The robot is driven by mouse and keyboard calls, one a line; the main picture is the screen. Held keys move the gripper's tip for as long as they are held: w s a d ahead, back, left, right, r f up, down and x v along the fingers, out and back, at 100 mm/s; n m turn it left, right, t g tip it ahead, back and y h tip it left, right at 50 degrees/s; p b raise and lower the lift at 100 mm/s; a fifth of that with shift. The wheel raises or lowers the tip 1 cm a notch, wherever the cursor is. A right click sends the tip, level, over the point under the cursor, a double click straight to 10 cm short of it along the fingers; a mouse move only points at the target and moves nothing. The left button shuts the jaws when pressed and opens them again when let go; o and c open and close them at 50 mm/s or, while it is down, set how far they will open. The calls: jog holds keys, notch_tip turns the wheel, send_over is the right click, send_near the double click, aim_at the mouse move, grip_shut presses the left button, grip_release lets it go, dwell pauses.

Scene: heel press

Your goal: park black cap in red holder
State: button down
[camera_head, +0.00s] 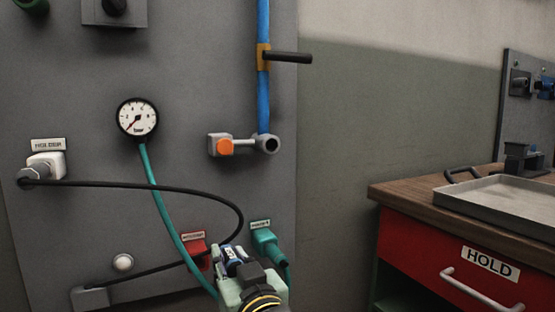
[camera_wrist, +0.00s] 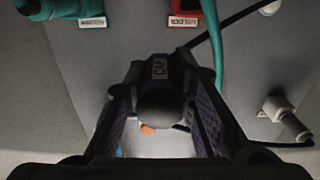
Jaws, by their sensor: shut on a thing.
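The black cap (camera_wrist: 162,95) carries a label reading CAP and sits between both fingers in the wrist view. My gripper (camera_wrist: 158,108) is shut on it. In the head view my gripper (camera_head: 233,262) is low in front of the grey panel, right of the red holder (camera_head: 193,246) and just left of a teal plug. The cap is hard to make out there. The red holder also shows at the top edge of the wrist view (camera_wrist: 186,7), partly cut off, with a label plate below it. The cap is apart from the holder in the wrist view.
A black cable (camera_head: 190,187) loops from a white connector (camera_head: 45,167) towards my gripper. A teal hose (camera_head: 163,205) hangs from the gauge (camera_head: 138,118). The teal plug (camera_head: 265,242) is close on the right. A red-fronted bench (camera_head: 440,255) stands further right.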

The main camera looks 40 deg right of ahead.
jog(key=a+f+b, duration=0.4)
jog(key=f+b, duration=0.2)
jog(key=b, duration=0.3)
jog(key=shift+w+b, duration=0.3)
jog(key=shift+w, duration=0.15)
jog(key=shift+w, duration=0.15)
jog(key=shift+x, duration=2.4)
jog(key=shift+p, duration=0.75)
dwell(0.4)
jog(key=shift+p+x, duration=0.3)
jog(key=shift+x, duration=1.05)
jog(key=c, duration=1.3)
grip_release()
jog(key=shift+d, duration=0.1)
